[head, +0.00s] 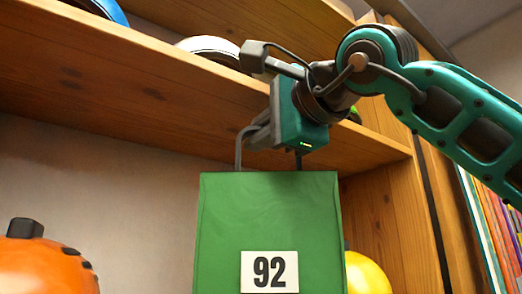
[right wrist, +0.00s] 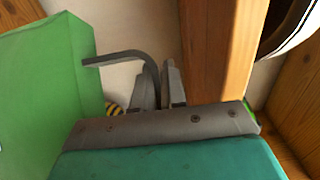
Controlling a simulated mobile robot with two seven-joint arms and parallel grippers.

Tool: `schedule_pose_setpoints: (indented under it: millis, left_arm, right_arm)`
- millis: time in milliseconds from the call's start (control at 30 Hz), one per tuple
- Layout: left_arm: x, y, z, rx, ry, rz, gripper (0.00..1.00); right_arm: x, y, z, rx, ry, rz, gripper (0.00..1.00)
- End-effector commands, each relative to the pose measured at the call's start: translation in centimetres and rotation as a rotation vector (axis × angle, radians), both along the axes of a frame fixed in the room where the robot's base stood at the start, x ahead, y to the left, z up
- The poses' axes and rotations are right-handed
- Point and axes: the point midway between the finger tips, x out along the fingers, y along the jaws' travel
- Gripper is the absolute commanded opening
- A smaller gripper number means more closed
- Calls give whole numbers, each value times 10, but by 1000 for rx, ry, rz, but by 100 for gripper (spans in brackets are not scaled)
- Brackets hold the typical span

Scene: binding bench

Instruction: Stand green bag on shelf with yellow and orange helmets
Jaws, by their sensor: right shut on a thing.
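The green bag (head: 268,215) hangs upright in the middle of the head view, with a white label reading 92. My right gripper (head: 258,150) is above it, shut on the bag's grey handle. The bag's side (right wrist: 45,85) and the bent handle (right wrist: 120,58) also show in the right wrist view, with the gripper's fingers (right wrist: 168,85) on the handle. The orange helmet (head: 45,262) is at the lower left, and the yellow helmet (head: 368,273) is at the lower right, partly behind the bag. The shelf surface under the helmets is out of view. My left gripper is not in view.
A wooden upper shelf board (head: 120,85) runs just behind and above the gripper. A white round thing (head: 210,47) and a blue one (head: 98,10) sit on it. A wooden side panel (head: 385,215) stands at the right, with upright coloured spines (head: 497,225) beyond it.

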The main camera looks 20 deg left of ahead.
Motion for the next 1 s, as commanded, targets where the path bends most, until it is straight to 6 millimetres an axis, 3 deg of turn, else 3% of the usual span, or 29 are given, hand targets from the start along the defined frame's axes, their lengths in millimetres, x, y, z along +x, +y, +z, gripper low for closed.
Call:
schedule_pose_setpoints:
  millis: [200,600,633,800,900,1000]
  left_arm:
    - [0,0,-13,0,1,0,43]
    - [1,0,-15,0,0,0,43]
    - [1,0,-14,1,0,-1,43]
    - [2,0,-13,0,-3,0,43]
    - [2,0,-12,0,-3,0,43]
    - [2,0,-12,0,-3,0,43]
  right_arm:
    - [-1,-1,-22,5,-2,0,0]
    - [0,-2,-25,5,-2,-1,0]
    - [0,-1,-26,1,0,-1,13]
    - [0,-1,-26,1,0,-1,29]
    - [0,-1,-26,1,0,-1,36]
    - [0,-1,-26,1,0,-1,36]
